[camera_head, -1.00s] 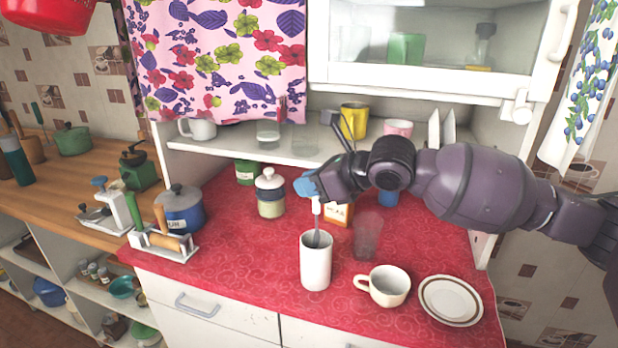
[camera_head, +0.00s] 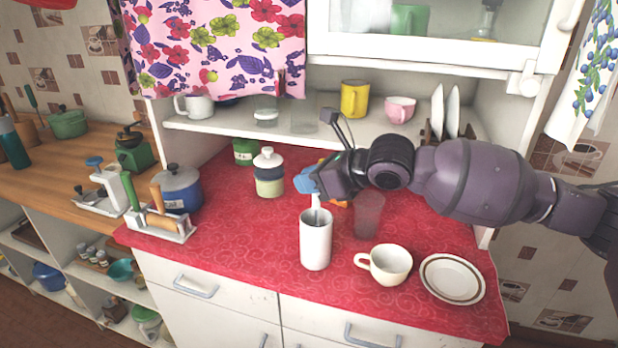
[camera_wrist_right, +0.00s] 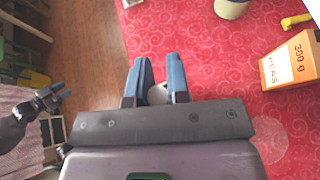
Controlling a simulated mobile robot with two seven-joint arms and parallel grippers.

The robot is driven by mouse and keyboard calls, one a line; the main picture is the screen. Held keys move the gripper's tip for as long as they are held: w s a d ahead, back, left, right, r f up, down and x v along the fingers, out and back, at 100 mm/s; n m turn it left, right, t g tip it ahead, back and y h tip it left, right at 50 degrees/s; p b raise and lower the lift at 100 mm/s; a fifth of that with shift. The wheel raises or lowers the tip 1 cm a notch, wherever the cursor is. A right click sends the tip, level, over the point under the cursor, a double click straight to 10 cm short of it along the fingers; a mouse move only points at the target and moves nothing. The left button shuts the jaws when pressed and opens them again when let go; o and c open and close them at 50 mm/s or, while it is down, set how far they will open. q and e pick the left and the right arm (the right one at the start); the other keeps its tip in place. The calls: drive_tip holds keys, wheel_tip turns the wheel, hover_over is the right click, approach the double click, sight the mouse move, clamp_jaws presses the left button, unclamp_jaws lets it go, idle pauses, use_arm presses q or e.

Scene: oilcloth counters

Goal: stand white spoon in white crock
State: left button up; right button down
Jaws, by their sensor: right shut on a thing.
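The white crock (camera_head: 316,245) stands upright near the front of the red counter. My right gripper (camera_head: 307,183) is above its mouth, shut on the white spoon (camera_head: 316,201). The spoon hangs nearly upright, its lower part inside the crock's mouth; its lower end is hidden by the wall. In the right wrist view, the blue fingers of the right gripper (camera_wrist_right: 157,88) flank a pale rounded shape, and I cannot tell whether it is spoon or crock. My left gripper (camera_wrist_right: 50,98) shows small at the left of that view; its jaws are unclear.
A clear glass (camera_head: 368,214) stands behind and right of the crock. A cream cup (camera_head: 386,265) and a rimmed plate (camera_head: 452,278) are to the right. A lidded jar (camera_head: 269,174) and a blue pot (camera_head: 178,190) are left. An orange box (camera_wrist_right: 291,62) is near the gripper.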

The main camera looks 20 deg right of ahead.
drive_tip(key=c, duration=1)
unclamp_jaws()
drive_tip(key=shift+d, duration=0.1)
drive_tip(key=shift+p+v, duration=0.3)
drive_tip(key=shift+v, duration=5.1)
